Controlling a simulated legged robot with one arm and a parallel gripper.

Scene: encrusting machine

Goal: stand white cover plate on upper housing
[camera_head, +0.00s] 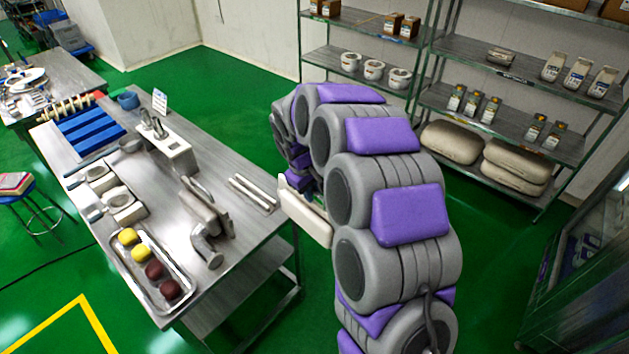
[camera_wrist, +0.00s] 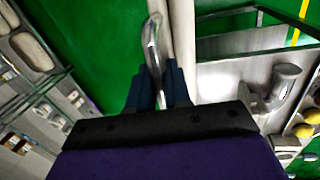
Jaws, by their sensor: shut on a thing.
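My gripper (camera_wrist: 160,88) is shut on the curved metal handle (camera_wrist: 152,45) of the white cover plate (camera_head: 305,212). The plate is held in the air just off the right edge of the steel table, tilted in the head view. In the wrist view it shows edge-on as a pale strip (camera_wrist: 184,45) beside the handle. My fingers are mostly hidden behind the plate and arm in the head view. A grey upright plate-like part (camera_head: 205,208), perhaps the upper housing, stands on the table left of my gripper, apart from the plate. A metal elbow (camera_head: 207,248) stands in front of it.
The steel table (camera_head: 236,218) also holds a tray (camera_head: 140,278) with yellow and brown balls, a white holder (camera_head: 172,155), pale rods (camera_head: 253,192) and blue bars (camera_head: 88,128). Shelves (camera_head: 490,115) with goods stand behind my arm. Green floor is open between table and shelves.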

